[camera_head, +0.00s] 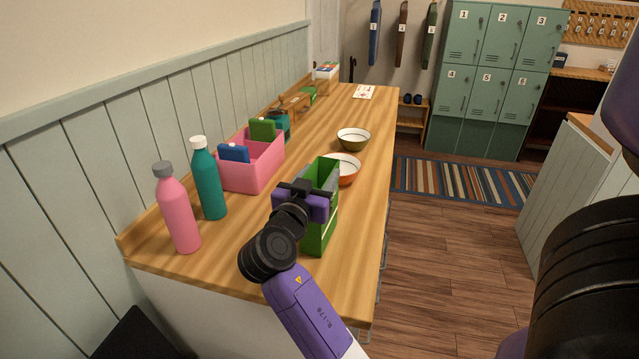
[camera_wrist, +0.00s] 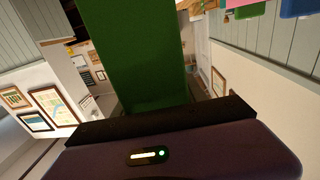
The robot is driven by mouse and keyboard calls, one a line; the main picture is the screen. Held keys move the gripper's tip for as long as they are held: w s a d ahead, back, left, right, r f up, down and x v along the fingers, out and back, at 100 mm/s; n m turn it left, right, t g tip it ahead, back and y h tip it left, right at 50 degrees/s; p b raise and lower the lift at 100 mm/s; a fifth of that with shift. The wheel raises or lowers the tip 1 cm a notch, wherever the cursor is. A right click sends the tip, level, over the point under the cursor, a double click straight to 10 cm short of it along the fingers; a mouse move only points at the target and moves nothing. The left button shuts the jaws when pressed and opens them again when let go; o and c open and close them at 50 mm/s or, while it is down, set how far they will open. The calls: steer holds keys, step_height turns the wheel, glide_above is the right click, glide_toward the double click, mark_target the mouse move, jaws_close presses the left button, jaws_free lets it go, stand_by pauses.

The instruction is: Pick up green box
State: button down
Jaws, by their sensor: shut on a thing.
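The green box (camera_head: 318,236) is an open-topped bin at the right front of the wooden counter, with something grey visible inside its top. My gripper (camera_head: 311,189) is at its near left side, shut on it. In the wrist view the green box (camera_wrist: 140,50) fills the upper middle, right against my gripper's dark jaw edge (camera_wrist: 160,121). I cannot tell whether its base touches the counter; the jaws hide part of the near side.
A pink bin (camera_head: 252,175), a teal bottle (camera_head: 208,185) and a pink bottle (camera_head: 178,215) stand left. The wooden counter (camera_head: 365,215) is clear at right, ending at its edge.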

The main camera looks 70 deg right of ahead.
step_height(320, 180, up, 20)
stand_by(1.3)
steer(key=shift+f, duration=0.1)
steer(key=c, duration=1.5)
jaws_free()
jaws_close()
steer(key=shift+w, duration=0.1)
